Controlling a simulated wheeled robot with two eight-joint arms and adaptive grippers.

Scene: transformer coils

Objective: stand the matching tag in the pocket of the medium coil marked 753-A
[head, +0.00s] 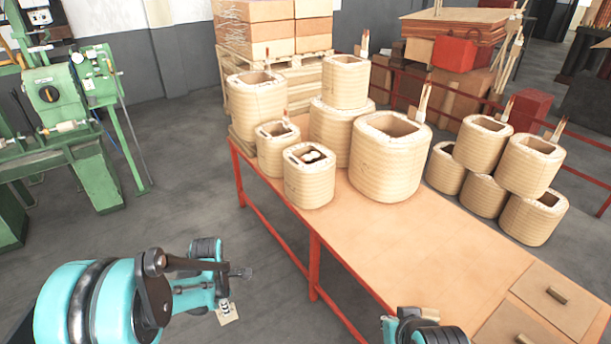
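My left gripper (229,287) is at lower left, over the floor and apart from the table. A small cream tag (229,315) with dark marks is at its tip; the gripper appears shut on it. My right gripper (425,322) is partly in view at the bottom edge, with a small tan piece by it; its fingers are unclear. Tan wound coils of several sizes stand on the table, some stacked. A smaller coil (309,182) at the front has dark and white things in its opening. No 753-A mark is readable, so I cannot tell which coil bears it.
The tan table (400,250) has red legs and bare room in front of the coils. Two handled panels (556,310) lie at its right front. Further stacked coils (525,165) stand at right. A green machine (70,130) is at far left.

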